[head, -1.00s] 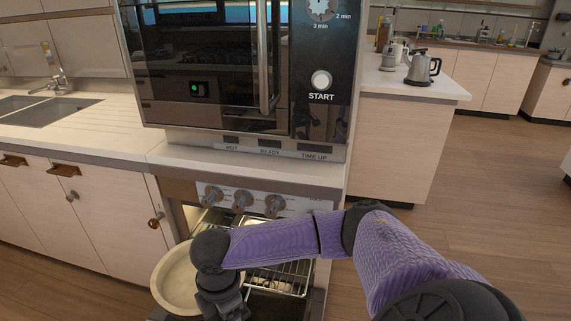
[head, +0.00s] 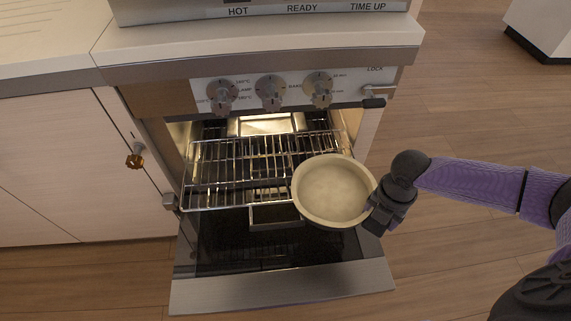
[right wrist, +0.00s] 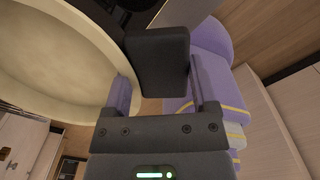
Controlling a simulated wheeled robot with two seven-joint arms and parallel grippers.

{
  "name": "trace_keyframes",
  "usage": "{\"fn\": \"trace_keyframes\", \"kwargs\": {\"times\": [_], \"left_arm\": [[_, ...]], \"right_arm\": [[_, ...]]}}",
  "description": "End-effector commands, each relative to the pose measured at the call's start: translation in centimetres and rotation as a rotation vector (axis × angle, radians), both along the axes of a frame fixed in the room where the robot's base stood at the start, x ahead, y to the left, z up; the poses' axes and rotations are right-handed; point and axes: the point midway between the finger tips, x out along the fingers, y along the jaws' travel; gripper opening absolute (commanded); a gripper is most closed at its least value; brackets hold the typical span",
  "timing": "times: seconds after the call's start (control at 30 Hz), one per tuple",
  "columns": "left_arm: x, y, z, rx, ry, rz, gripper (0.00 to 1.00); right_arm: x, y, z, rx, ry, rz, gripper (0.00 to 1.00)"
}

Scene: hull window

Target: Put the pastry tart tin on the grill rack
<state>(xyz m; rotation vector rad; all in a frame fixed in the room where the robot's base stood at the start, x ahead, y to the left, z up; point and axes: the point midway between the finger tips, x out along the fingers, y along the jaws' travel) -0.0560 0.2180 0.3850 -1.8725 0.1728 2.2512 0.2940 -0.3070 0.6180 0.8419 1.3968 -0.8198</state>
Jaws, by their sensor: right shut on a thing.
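The pastry tart tin (head: 331,190) is a round, shallow, cream-coloured dish, held above the open oven door in the head view. My right gripper (head: 377,205) is shut on the tin's right rim. In the right wrist view the tin (right wrist: 50,75) fills the upper left, beside the gripper (right wrist: 140,95). The grill rack (head: 235,172) is a wire rack pulled partly out of the lit oven. The tin is in front of the rack's right part and overlaps its front right corner in the picture; whether they touch I cannot tell. My left gripper is not in view.
The oven door (head: 280,287) is folded down below the rack. Control knobs (head: 270,92) line the panel above the opening. The rack's left and middle are bare. A cabinet (head: 70,170) stands at left; wood floor (head: 470,110) is clear at right.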

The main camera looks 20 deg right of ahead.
Motion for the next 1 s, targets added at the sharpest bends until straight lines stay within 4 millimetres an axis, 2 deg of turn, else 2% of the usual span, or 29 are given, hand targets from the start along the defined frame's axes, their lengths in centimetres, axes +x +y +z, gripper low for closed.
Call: {"fn": "trace_keyframes", "kwargs": {"times": [0.07,0.13,0.4,0.53,0.67,0.87,1.0], "left_arm": [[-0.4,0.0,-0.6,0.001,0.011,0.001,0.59],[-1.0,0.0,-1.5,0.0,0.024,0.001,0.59],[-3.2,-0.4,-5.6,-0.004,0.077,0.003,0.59],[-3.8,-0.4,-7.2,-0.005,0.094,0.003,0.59],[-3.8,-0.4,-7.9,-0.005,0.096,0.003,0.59],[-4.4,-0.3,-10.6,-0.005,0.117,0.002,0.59],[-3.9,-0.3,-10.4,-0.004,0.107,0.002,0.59]], "right_arm": [[0.9,0.5,-0.5,0.003,-0.004,0.006,0.0],[2.5,1.6,-0.7,0.006,-0.007,0.009,0.0],[10.6,6.8,-1.1,0.006,-0.003,0.01,0.0],[13.7,8.7,-1.0,0.003,0.0,0.007,0.0],[15.1,9.5,-0.6,0.001,0.0,0.007,0.0],[15.1,9.6,-4.2,-0.001,0.006,0.006,0.0],[15.1,9.6,-3.7,0.0,-0.001,0.006,0.0]]}}
